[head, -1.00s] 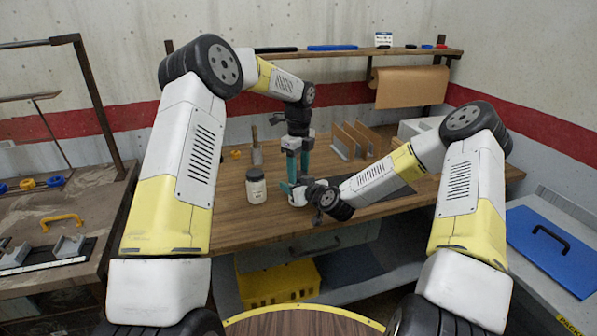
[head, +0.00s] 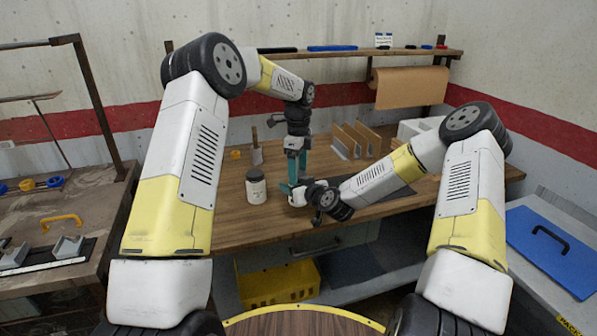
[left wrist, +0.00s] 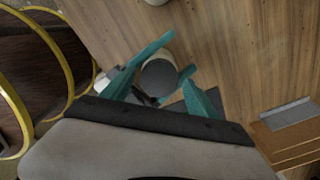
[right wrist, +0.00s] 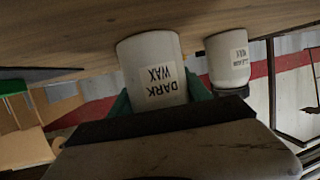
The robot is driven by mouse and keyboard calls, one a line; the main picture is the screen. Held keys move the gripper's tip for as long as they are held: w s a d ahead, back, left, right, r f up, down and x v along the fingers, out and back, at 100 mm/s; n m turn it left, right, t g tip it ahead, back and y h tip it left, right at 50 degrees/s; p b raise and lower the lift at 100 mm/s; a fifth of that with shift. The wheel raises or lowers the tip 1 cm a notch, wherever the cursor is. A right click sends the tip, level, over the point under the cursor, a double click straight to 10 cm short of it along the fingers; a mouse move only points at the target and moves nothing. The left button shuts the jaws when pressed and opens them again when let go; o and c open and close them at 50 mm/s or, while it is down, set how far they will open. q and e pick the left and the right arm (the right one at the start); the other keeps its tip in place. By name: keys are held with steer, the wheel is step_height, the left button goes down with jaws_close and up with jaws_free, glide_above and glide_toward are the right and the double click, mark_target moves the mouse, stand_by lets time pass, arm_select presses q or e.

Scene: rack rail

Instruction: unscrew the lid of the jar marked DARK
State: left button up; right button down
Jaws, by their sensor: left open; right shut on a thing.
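The jar marked DARK WAX (right wrist: 152,62) shows upside down in the right wrist view, between the teal fingers of my right gripper (right wrist: 160,100), which is shut on it. In the head view the jar (head: 297,199) stands on the bench, mostly hidden by my grippers. Its round dark lid (left wrist: 159,78) shows from above in the left wrist view. My left gripper (left wrist: 179,55) is open above the jar, pointing down, with one finger on each side of the lid. In the head view my left gripper (head: 297,178) and right gripper (head: 292,190) meet at the jar.
A second jar with a dark lid, marked CLEAR WAX (right wrist: 229,60), stands just left of my grippers in the head view (head: 256,190). Upright boards in a rack (head: 355,140) stand behind to the right. The bench front left (head: 225,225) is clear.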

arm_select(q)
step_height(320, 180, up, 4)
steer(key=shift+d+r, duration=0.1)
steer(key=shift+c, duration=0.3)
step_height(320, 180, up, 3)
steer(key=m, duration=0.5)
steer(key=shift+m, duration=0.3)
step_height(320, 180, down, 8)
steer(key=shift+r, duration=0.25)
steer(key=shift+c, duration=0.2)
steer(key=c, duration=1.4)
steer(key=n, duration=0.6)
steer(key=shift+n, duration=0.4)
steer(key=shift+c, duration=0.2)
